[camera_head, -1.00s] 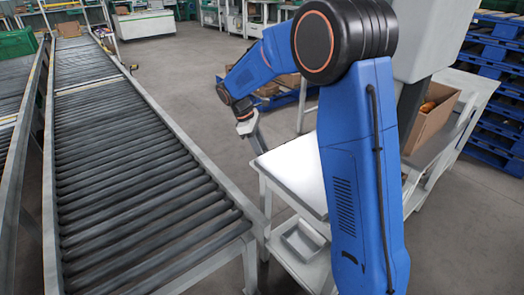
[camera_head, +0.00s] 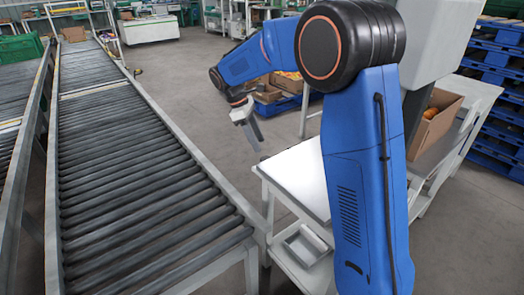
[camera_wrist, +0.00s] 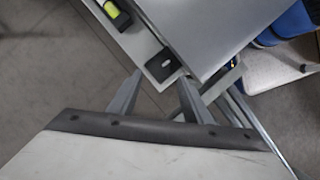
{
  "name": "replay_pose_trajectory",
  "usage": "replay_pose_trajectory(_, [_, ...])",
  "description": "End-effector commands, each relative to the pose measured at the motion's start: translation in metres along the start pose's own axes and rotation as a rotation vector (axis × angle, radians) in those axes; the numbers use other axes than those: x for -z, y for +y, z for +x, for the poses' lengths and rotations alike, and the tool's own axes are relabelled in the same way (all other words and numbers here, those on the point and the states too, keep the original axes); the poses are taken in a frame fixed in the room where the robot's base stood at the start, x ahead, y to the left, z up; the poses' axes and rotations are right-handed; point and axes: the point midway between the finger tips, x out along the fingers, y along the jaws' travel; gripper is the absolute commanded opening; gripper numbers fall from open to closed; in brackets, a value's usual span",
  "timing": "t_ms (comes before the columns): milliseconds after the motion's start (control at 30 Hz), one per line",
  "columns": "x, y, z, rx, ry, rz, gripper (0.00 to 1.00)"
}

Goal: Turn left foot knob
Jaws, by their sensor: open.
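No foot knob can be made out for certain. In the wrist view, a small black block (camera_wrist: 162,66) with a pale spot sits on a light grey ledge just beyond my fingertips. It may be the knob, but I cannot tell. My gripper (camera_wrist: 160,77) is open, its two grey fingers apart with nothing between them. A gap to the block seems to remain, though its depth is unclear. In the head view my gripper (camera_head: 258,146) hangs with fingers downward by the far left corner of the white-topped table (camera_head: 292,172).
A yellow-green vial in a black housing (camera_wrist: 115,12) sits on the same ledge. A roller conveyor (camera_head: 140,180) runs along the left. A cardboard box (camera_head: 437,122) stands at right, with blue pallets (camera_head: 497,90) behind. Floor between conveyor and table is clear.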

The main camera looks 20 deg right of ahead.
Motion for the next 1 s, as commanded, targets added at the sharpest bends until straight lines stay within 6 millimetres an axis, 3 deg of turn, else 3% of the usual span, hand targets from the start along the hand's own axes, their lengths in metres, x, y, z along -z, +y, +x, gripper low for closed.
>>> replay_pose_trajectory(300, [0.001, 0.000, -0.063, -0.003, 0.001, 0.000, 0.45])
replay_pose_trajectory(500, [0.000, 0.001, -0.089, -0.002, 0.000, 0.001, 0.45])
replay_pose_trajectory(1000, [0.000, 0.000, -0.100, -0.001, 0.000, 0.001, 0.45])
